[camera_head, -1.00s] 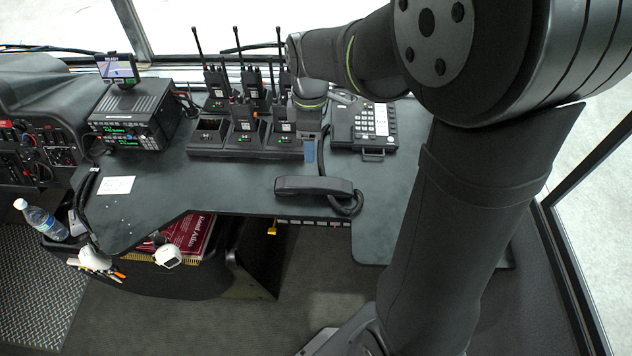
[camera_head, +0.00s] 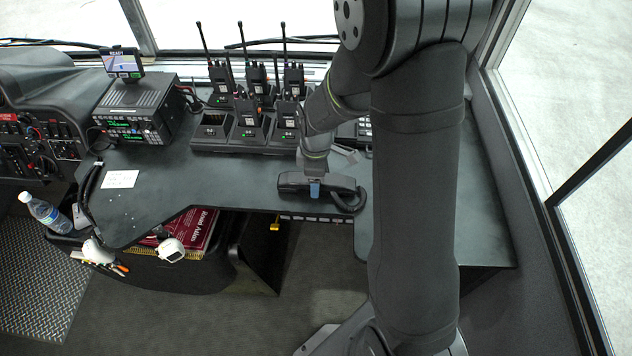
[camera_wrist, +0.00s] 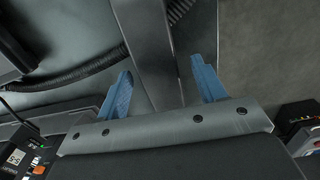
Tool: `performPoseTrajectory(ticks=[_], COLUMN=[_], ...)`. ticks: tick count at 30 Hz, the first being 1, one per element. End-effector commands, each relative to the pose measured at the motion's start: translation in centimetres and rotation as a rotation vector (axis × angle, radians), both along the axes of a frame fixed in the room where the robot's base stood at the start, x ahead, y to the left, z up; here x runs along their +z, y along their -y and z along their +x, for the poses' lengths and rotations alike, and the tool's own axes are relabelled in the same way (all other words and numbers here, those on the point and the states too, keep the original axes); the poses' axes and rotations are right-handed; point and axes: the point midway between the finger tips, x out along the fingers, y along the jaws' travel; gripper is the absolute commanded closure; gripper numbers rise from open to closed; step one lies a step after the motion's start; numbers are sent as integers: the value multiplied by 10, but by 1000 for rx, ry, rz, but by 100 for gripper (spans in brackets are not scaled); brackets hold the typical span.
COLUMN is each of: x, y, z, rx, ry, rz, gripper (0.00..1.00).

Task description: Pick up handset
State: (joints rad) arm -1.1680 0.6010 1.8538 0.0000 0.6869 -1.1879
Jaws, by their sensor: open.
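The handset (camera_head: 293,181), black and elongated, lies near the front edge of the desk in the head view. My gripper (camera_head: 315,190) is at the middle of the handset, pointing down. In the wrist view my gripper (camera_wrist: 160,64) is open, with its two blue fingers apart. The grey handle of the handset (camera_wrist: 150,40) runs between the fingers, with space on both sides. I cannot tell whether either finger touches it. The coiled cord (camera_head: 352,202) curls at the handset's right end and also shows in the wrist view (camera_wrist: 80,76).
The desk (camera_head: 230,180) is clear left of the handset. Upright radios in a charger (camera_head: 245,135) stand behind. The phone base (camera_head: 364,130) is mostly hidden by my arm. A radio unit (camera_head: 138,112) and paper (camera_head: 120,179) are at left. The desk's front edge is close to the handset.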

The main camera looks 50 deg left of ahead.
Motion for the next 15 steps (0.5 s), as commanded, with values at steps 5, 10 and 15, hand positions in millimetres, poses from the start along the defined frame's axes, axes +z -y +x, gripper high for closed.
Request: performPoseTrajectory(ticks=[5,10,15], x=[-10,-9,-9], y=[0,0,0], z=[0,0,0], rx=[0,0,0], ry=[0,0,0], rz=[0,0,0], gripper=[36,36,68])
